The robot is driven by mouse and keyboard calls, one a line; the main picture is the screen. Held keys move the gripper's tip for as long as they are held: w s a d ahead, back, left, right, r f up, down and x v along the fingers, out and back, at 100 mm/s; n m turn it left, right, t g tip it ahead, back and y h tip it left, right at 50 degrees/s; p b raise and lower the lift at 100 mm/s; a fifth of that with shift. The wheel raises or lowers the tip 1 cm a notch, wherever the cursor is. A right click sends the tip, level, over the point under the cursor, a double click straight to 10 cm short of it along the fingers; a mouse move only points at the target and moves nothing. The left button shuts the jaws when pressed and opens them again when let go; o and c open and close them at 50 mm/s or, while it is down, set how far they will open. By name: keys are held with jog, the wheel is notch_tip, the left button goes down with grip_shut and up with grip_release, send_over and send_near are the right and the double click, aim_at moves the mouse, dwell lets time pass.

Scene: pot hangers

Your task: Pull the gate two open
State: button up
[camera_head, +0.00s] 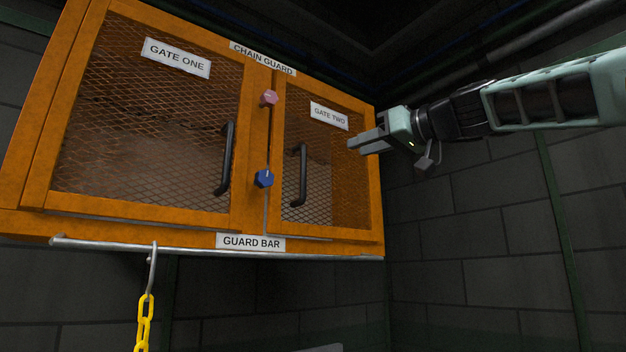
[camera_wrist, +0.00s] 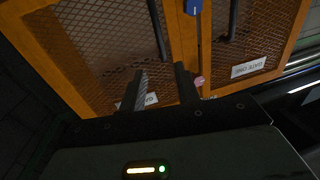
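Gate two (camera_head: 322,165) is the right mesh door of the orange cabinet and looks shut in its frame. Its dark vertical handle (camera_head: 302,175) is on the door's left side; it also shows at the top of the wrist view (camera_wrist: 157,28). My gripper (camera_head: 352,144) is in front of the door's upper right part, right of the handle and apart from it. In the wrist view my gripper (camera_wrist: 160,72) has its two fingers spread with nothing between them. The gate two label (camera_head: 329,116) is partly covered by a finger in the wrist view.
Gate one (camera_head: 150,130) with its handle (camera_head: 226,158) is at left. A pink knob (camera_head: 269,98) and a blue knob (camera_head: 264,178) sit on the middle post. A guard bar (camera_head: 330,256) runs below, with a hook and yellow chain (camera_head: 143,320). Dark brick walls surround the cabinet.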

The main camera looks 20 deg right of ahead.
aim_at(305, 164)
jog(key=shift+p+x, duration=3.6)
jog(key=shift+x, duration=5)
grip_shut()
